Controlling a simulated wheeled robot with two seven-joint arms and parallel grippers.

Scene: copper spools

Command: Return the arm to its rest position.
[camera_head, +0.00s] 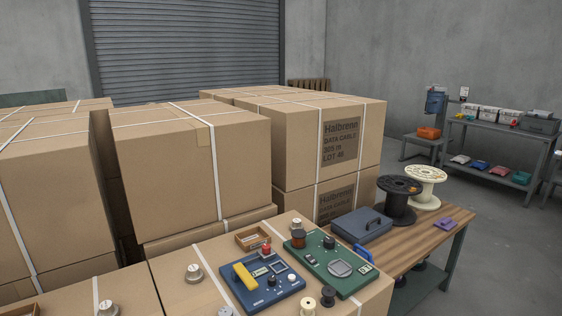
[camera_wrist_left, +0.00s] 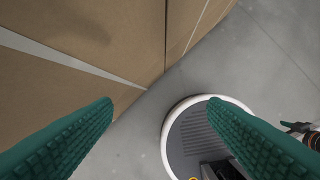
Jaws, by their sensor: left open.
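In the left wrist view my left gripper (camera_wrist_left: 160,125) shows as two green ridged fingers spread wide apart with nothing between them. It points down past the side of a strapped cardboard carton (camera_wrist_left: 100,55) towards the grey floor, with a round dark base with a white rim, part of my own body, below. Neither arm shows in the head view. My right gripper is in neither view. Several small spools stand on the near carton, including a cream one (camera_head: 328,296), a dark one (camera_head: 307,305) and a copper-brown one (camera_head: 298,239).
Tall strapped cartons (camera_head: 190,165) fill the left and middle. A blue device (camera_head: 262,281) and a green device (camera_head: 332,264) lie on the near carton top (camera_head: 180,262). A wooden bench (camera_head: 425,240) holds large black (camera_head: 398,200) and cream (camera_head: 426,187) spools. Open floor (camera_head: 500,240) lies at right.

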